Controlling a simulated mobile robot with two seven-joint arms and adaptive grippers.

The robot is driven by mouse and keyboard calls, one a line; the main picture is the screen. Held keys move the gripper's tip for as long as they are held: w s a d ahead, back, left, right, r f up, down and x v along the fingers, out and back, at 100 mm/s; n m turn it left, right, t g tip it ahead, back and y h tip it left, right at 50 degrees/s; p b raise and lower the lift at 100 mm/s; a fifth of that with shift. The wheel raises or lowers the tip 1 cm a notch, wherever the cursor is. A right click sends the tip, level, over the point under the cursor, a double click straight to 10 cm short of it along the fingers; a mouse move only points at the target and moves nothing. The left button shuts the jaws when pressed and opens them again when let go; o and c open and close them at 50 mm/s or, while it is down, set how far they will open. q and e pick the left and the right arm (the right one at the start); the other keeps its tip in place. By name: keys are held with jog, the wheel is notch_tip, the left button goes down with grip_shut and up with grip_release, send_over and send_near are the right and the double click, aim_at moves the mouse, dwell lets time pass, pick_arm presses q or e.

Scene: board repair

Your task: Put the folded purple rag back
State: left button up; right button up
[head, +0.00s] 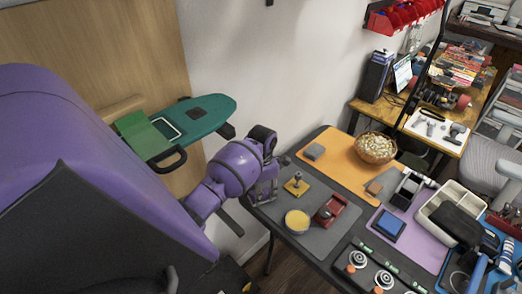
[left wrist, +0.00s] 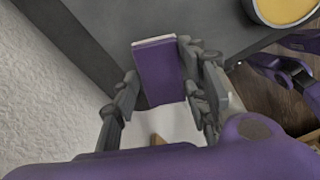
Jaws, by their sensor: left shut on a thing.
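The folded purple rag (left wrist: 160,75) shows in the left wrist view as a small flat block with a pale top edge. It is between the fingers of my left gripper (left wrist: 160,92), which is shut on it. In the head view my left gripper (head: 264,186) is at the near left corner of the dark workbench (head: 325,152), beside the wall. The rag is hidden behind the fingers there. In the left wrist view the rag overlaps the dark bench edge; I cannot tell whether it touches the bench. I do not see my right gripper.
A yellow-topped round tin (head: 297,221), a red device (head: 330,210) and a yellow block with a post (head: 296,185) stand on the grey mat. A green board (head: 205,112) juts from the left.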

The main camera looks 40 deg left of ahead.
aim_at(263, 193)
pick_arm(q)
jog(key=o, duration=1)
jog(key=shift+d+f, duration=0.15)
notch_tip(263, 193, up, 12)
dwell(0.3)
